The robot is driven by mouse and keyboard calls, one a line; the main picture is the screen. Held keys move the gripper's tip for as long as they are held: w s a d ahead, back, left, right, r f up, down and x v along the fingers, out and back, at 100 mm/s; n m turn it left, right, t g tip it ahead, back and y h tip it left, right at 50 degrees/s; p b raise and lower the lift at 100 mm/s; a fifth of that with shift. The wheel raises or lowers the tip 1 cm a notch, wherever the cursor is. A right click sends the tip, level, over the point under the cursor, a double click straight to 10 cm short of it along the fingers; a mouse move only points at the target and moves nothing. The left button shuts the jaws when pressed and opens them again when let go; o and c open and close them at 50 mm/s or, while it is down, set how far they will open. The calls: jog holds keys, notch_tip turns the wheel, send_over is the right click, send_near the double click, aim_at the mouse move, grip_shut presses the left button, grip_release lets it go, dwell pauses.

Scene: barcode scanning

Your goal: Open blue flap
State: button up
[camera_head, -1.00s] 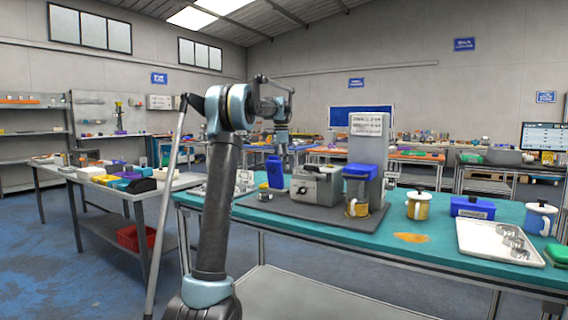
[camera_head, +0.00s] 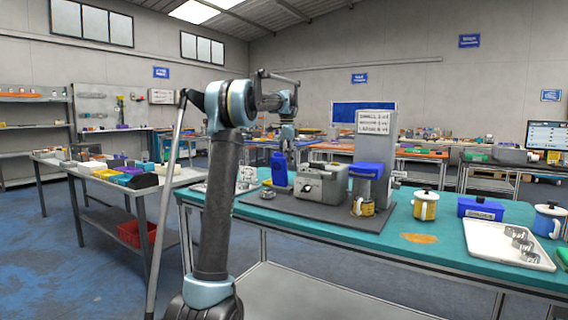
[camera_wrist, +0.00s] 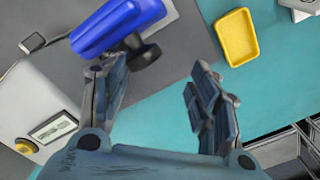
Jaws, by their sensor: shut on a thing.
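A blue flap (camera_head: 279,168) stands upright at the left end of the grey box-shaped machine (camera_head: 322,184) on the teal table. In the wrist view a blue piece with a rounded knob-like end, which I take to be the flap (camera_wrist: 118,28), lies at the upper left, just beyond my fingertips. My gripper (camera_wrist: 160,72) has its left finger against the knob end, and the right finger shows some way off to the right. In the head view my gripper (camera_head: 289,150) is small, just above and right of the flap, and its contact there cannot be made out.
The machine's pale side with a display (camera_wrist: 53,127) and yellow button (camera_wrist: 26,146) is close on the left in the wrist view. A yellow tray (camera_wrist: 237,37) lies at the upper right.

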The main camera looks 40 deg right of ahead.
notch_tip(320, 180, up, 11)
jog(key=shift+r, duration=0.15)
dwell(0.4)
jog(key=shift+a, duration=0.1)
jog(key=s+a+f+n, duration=0.2)
jog(key=a+f+n, duration=0.15)
jog(key=a, duration=0.85)
jog(key=s+a+f+n+t, duration=0.1)
jog(key=s+a+f+n, duration=0.2)
jog(key=a, duration=0.9)
jog(key=s+a+f+n, duration=0.1)
jog(key=a+f+n, duration=0.35)
jog(key=a, duration=0.75)
jog(key=s+a+f+n, duration=0.4)
jog(key=s+a+f, duration=0.2)
jog(key=f, duration=0.4)
jog(key=s+a+f+n, duration=0.4)
jog(key=s+a+f, duration=0.3)
jog(key=s+f, duration=0.2)
jog(key=s+a+f+n+t, duration=0.1)
jog(key=s+a+f+n, duration=0.2)
jog(key=s+a+f, duration=0.3)
notch_tip(320, 180, down, 5)
jog(key=shift+s+a+f+n, duration=0.1)
jog(key=shift+s+a+n, duration=0.25)
jog(key=shift+s, duration=0.75)
jog(key=shift+d, duration=0.15)
jog(key=shift+c, duration=0.6)
